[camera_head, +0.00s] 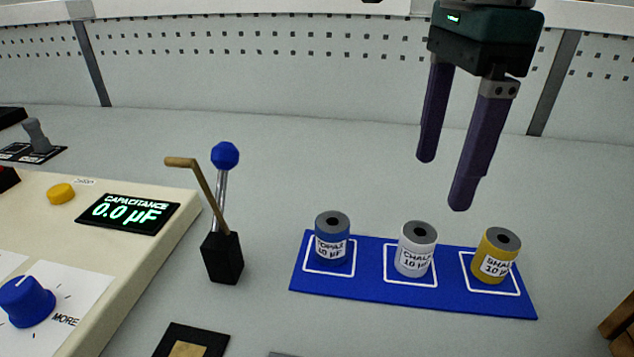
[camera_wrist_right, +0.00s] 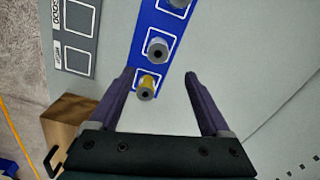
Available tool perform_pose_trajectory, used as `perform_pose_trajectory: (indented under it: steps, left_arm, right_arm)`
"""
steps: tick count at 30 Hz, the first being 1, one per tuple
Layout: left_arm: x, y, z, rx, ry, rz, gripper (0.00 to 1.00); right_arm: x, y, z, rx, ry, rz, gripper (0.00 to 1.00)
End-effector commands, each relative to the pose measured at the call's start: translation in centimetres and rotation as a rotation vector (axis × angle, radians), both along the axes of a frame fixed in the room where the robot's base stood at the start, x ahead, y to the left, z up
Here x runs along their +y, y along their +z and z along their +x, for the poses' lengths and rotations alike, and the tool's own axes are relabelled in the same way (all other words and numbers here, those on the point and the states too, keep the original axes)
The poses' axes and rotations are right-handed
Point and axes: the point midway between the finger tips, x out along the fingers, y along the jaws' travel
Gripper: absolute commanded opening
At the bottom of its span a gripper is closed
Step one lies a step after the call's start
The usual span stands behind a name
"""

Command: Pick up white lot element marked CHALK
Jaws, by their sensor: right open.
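The white lot element marked CHALK (camera_head: 415,250) stands upright in the middle square of the blue mat (camera_head: 340,283). A blue element marked TOPAZ (camera_head: 332,238) stands to its left and a yellow one (camera_head: 495,256) to its right. In the right wrist view the white element (camera_wrist_right: 157,49) is beyond my fingertips, and the yellow element (camera_wrist_right: 147,86) shows between the fingers. My right gripper (camera_head: 443,183) is open and empty, above and behind the mat. The left gripper is not in view.
A black-based lever (camera_head: 222,258) with a blue knob and a wooden crank handle stands left of the mat. A cream console (camera_head: 150,262) reads 0.0 µF. A perforated wall (camera_head: 250,55) closes the back. A wooden block (camera_head: 624,325) lies at right.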

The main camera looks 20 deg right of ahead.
Motion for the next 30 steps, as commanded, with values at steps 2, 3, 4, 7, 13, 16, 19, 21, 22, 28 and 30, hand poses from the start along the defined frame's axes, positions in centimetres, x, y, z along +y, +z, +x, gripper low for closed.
perform_pose_trajectory:
  steps: [2, 3, 4, 7, 13, 16, 19, 21, 22, 28, 30]
  left_arm:
    - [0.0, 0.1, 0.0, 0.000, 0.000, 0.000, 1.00]
    - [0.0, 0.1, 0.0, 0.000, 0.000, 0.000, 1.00]
    - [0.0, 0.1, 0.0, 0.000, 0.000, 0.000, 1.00]
    - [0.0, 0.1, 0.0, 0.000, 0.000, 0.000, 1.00]
    - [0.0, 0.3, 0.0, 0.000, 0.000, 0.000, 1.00]
    - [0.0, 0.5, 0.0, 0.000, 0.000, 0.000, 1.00]
    - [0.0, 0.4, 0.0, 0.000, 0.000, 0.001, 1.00]
    - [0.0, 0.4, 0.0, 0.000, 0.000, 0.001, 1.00]
    - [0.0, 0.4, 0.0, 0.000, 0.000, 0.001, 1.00]
    - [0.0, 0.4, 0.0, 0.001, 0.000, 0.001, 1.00]
    - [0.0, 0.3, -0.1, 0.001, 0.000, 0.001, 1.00]
  right_arm:
    - [-0.1, -1.3, -0.2, 0.008, -0.001, -0.007, 0.81]
    - [-0.1, -1.9, -0.2, 0.009, 0.001, -0.006, 0.81]
    - [-0.1, -2.3, -0.2, 0.009, 0.000, -0.006, 0.81]
    - [0.0, -3.5, -0.1, 0.008, 0.000, -0.004, 0.81]
    - [0.5, -5.5, -0.1, 0.008, 0.001, 0.000, 0.81]
    - [0.9, -7.2, -0.1, 0.009, 0.001, 0.001, 0.81]
    - [0.8, -8.6, -0.1, 0.008, 0.000, -0.001, 0.81]
    - [0.8, -9.1, 0.0, 0.004, 0.002, -0.001, 0.81]
    - [0.8, -9.2, 0.0, 0.003, 0.001, -0.001, 0.81]
    - [0.8, -9.3, 0.0, 0.003, 0.002, -0.001, 0.81]
    - [0.8, -9.3, 0.0, 0.003, 0.002, -0.001, 0.76]
